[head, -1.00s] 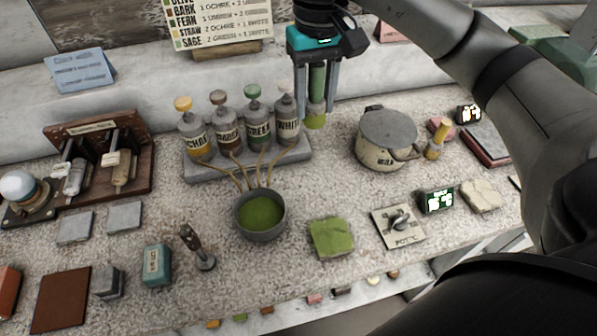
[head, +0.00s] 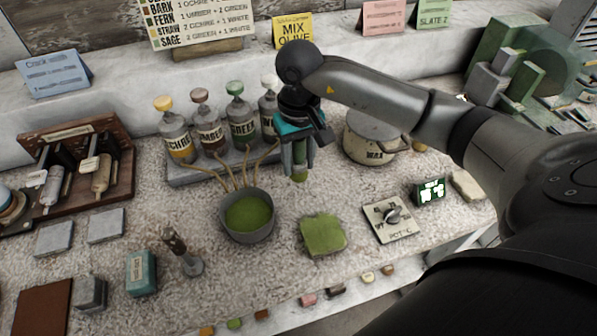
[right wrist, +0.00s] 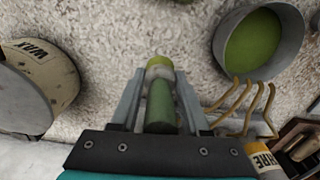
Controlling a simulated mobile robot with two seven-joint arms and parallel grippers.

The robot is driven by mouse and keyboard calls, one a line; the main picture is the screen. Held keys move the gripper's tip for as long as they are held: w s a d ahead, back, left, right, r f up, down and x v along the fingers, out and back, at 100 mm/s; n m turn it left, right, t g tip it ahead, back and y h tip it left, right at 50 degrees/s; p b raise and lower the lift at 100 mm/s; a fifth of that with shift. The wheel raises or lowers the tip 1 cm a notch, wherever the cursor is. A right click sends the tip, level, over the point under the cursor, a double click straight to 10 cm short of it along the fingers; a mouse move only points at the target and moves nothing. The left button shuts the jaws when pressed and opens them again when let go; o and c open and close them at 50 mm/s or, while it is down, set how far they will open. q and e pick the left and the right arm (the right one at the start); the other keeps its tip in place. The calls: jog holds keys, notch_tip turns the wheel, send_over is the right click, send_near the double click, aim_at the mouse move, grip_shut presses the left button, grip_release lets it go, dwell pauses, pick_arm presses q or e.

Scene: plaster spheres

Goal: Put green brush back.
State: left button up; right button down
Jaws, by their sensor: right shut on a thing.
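My right gripper (head: 298,170) is shut on the green brush (head: 299,158), whose handle is between the two fingers. The brush points down, its yellow-green tip (head: 300,177) just below the fingers and apparently clear of the counter. In the right wrist view, the gripper (right wrist: 158,82) holds the brush (right wrist: 161,105) between its fingers. The brush is to the right of the bowl of green paint (head: 247,232) and in front of the white bottle. My left gripper is not in view.
The bottle rack (head: 205,178) stands behind the bowl, with tubes running into it. The wax pot (head: 370,142) is to the right of the gripper. A green pad (head: 322,236), a dial plate (head: 391,219) and an upright tool on a small stand (head: 181,250) are in front.

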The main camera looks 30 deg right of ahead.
aim_at(298, 172)
jog(key=shift+f, duration=1.8)
jog(key=shift+f+b, duration=0.15)
jog(key=shift+b, duration=0.25)
jog(key=shift+c, duration=1.9)
grip_release()
jog(key=shift+r, duration=0.2)
notch_tip(298, 172, up, 12)
jog(key=shift+p, duration=0.9)
